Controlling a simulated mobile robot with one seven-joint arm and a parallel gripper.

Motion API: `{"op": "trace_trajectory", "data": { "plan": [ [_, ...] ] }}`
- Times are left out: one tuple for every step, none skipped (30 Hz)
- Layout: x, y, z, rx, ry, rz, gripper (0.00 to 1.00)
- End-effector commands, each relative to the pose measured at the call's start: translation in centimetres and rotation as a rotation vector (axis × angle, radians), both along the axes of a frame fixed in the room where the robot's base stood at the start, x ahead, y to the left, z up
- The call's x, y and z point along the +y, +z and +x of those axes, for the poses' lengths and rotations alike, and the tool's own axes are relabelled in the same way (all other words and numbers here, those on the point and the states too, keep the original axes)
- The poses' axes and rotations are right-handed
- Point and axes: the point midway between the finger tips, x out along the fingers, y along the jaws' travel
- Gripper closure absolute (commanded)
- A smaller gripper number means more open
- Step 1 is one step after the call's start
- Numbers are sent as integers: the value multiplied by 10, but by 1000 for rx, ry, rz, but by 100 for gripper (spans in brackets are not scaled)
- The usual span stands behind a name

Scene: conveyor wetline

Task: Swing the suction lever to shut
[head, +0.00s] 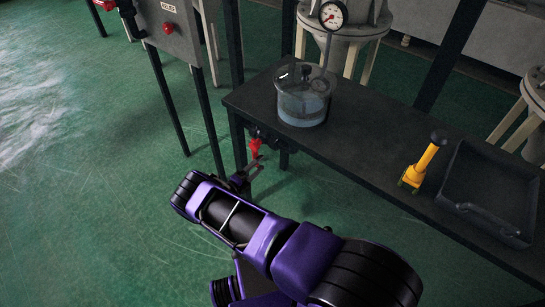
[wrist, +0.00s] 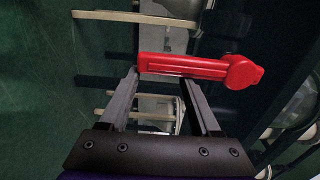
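The red suction lever (head: 256,147) hangs below the front edge of the dark bench, under the clear vessel. In the wrist view the red lever (wrist: 190,66) lies nearly level across the picture, its round hub at the right and its free end at the left. My gripper (head: 254,168) is just below the lever in the head view. In the wrist view my gripper (wrist: 160,78) is open, its two fingers apart and empty, with the tips close to the lever. I cannot tell whether they touch it.
The dark bench (head: 365,165) carries a clear vessel (head: 303,112) with bluish liquid, a gauge (head: 333,15), a yellow-handled tool (head: 426,160) and a black tray (head: 470,185). A grey control box (head: 180,40) with a red button stands left. The green floor is open at left.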

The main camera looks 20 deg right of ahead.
Motion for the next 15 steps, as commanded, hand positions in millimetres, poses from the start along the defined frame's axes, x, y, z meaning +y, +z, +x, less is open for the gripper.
{"op": "trace_trajectory", "data": {
  "plan": [
    [8, 13, 10, -22, 20, -8, 41],
    [9, 14, 10, -23, 20, -7, 41],
    [9, 14, 10, -23, 20, -7, 41],
    [9, 14, 10, -23, 21, -7, 41],
    [9, 14, 10, -23, 21, -6, 41],
    [9, 13, 10, -23, 21, -6, 41],
    [9, 13, 10, -23, 21, -6, 41],
    [9, 13, 10, -23, 21, -6, 41],
    [9, 13, 10, -23, 21, -6, 41],
    [9, 13, 10, -23, 21, -4, 41],
    [9, 13, 10, -23, 21, -4, 41],
    [11, 13, 9, -23, 22, -4, 41],
    [12, 13, 9, -23, 22, -4, 41],
    [14, 13, 7, -22, 23, -3, 41],
    [17, 13, 5, -23, 23, -3, 41]
  ]
}}
